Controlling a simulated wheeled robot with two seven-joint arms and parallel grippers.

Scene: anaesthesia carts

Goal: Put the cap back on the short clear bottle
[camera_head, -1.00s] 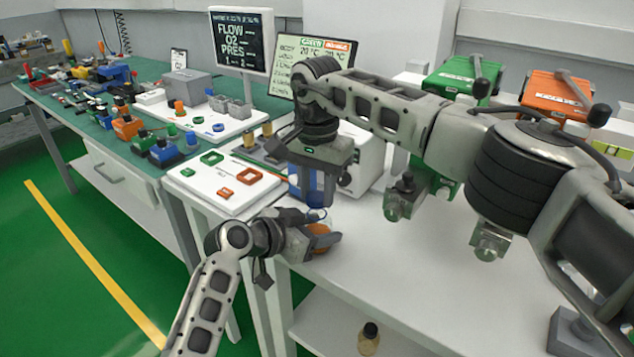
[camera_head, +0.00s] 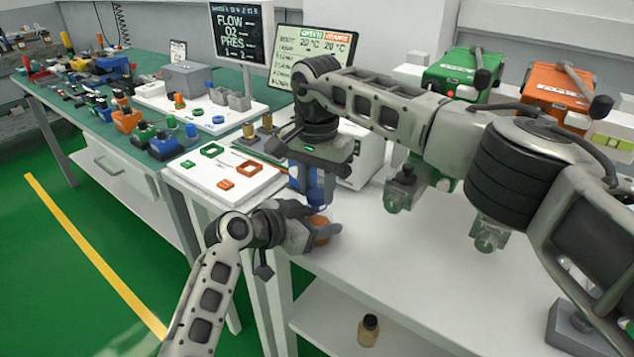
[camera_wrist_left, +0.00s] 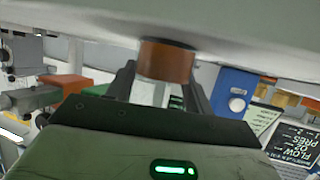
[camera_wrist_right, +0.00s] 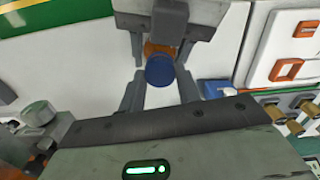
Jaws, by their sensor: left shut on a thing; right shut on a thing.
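My left gripper (camera_wrist_left: 155,95) is shut on a short clear bottle (camera_wrist_left: 166,62) whose lower part looks orange-brown. The bottle's orange part also shows in the head view (camera_head: 320,230), close above the front of the white table. My right gripper (camera_wrist_right: 160,85) points down from above, shut on a round blue cap (camera_wrist_right: 160,70). In the right wrist view the cap lies over part of the bottle (camera_wrist_right: 158,48), with the left gripper's fingers behind. The cap is over or at the bottle's top; I cannot tell whether they touch.
A white tray (camera_head: 205,190) with green and orange frames lies left of the grippers. Green (camera_head: 460,72) and orange (camera_head: 556,95) boxes stand at the back right. A small dark-capped bottle (camera_head: 368,332) stands on the lower shelf.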

